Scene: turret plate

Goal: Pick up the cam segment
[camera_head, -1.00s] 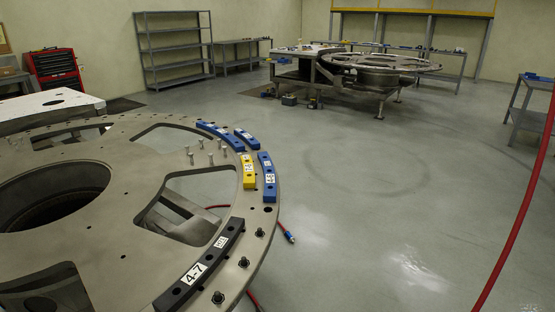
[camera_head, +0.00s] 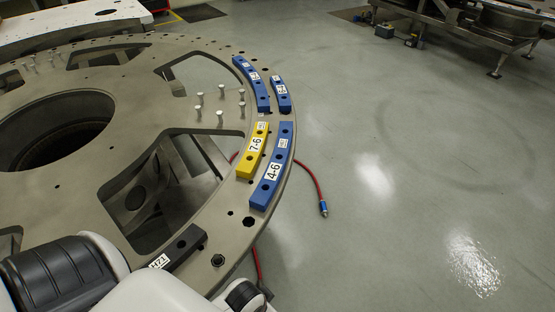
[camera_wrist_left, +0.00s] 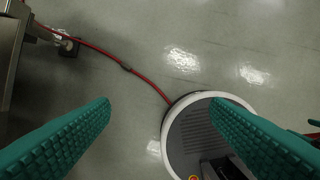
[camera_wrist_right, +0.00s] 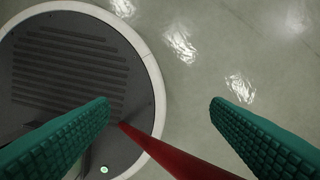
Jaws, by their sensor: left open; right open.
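Several curved cam segments lie along the rim of the round turret plate (camera_head: 110,185) in the head view. A yellow segment labelled 7-6 (camera_head: 247,166) lies beside a blue one labelled 4-6 (camera_head: 268,186). Farther back are a long blue segment (camera_head: 254,88) and a short blue segment (camera_head: 282,96). A black segment (camera_head: 187,243) at the near rim is partly hidden by my arm. My left gripper (camera_wrist_left: 160,115) is open and empty above the floor in its wrist view. My right gripper (camera_wrist_right: 160,112) is also open and empty. Neither gripper's fingers show in the head view.
Several upright pins (camera_head: 220,117) stand on the plate inside the segments. A red hose (camera_head: 310,172) with a blue end hangs beyond the rim. Large openings cut through the plate. The floor (camera_head: 400,190) to the right is clear.

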